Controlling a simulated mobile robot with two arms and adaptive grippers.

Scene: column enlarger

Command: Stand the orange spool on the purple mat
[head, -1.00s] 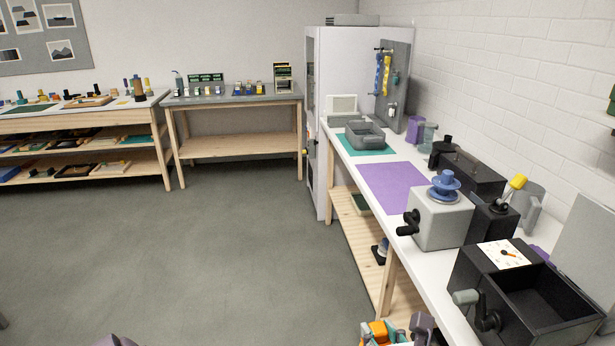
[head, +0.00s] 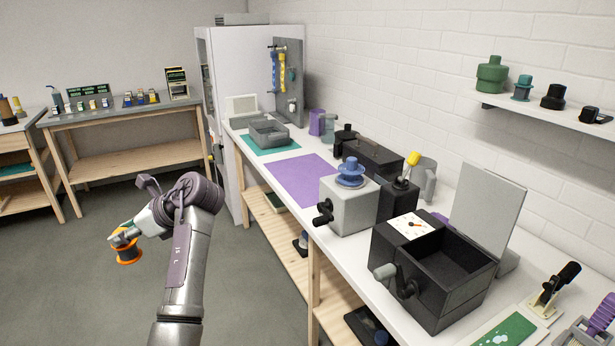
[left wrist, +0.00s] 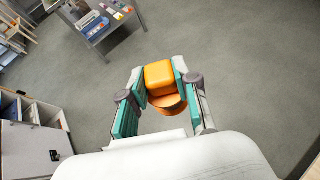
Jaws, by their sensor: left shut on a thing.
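The orange spool (head: 128,255) hangs from my left gripper (head: 122,238), out over the bare floor to the left of the bench. In the left wrist view, the spool (left wrist: 159,78) sits between the two teal-padded fingers of the gripper (left wrist: 160,88), which is shut on it. The purple mat (head: 296,180) lies flat on the white bench top, well to the right of the spool, and its visible surface is bare. My right gripper does not show.
A grey box with a blue knob (head: 346,204) and a black open box (head: 436,270) stand nearer on the bench. A teal mat (head: 262,145) with a grey tray (head: 269,132) lies beyond the purple mat. The floor left of the bench is clear.

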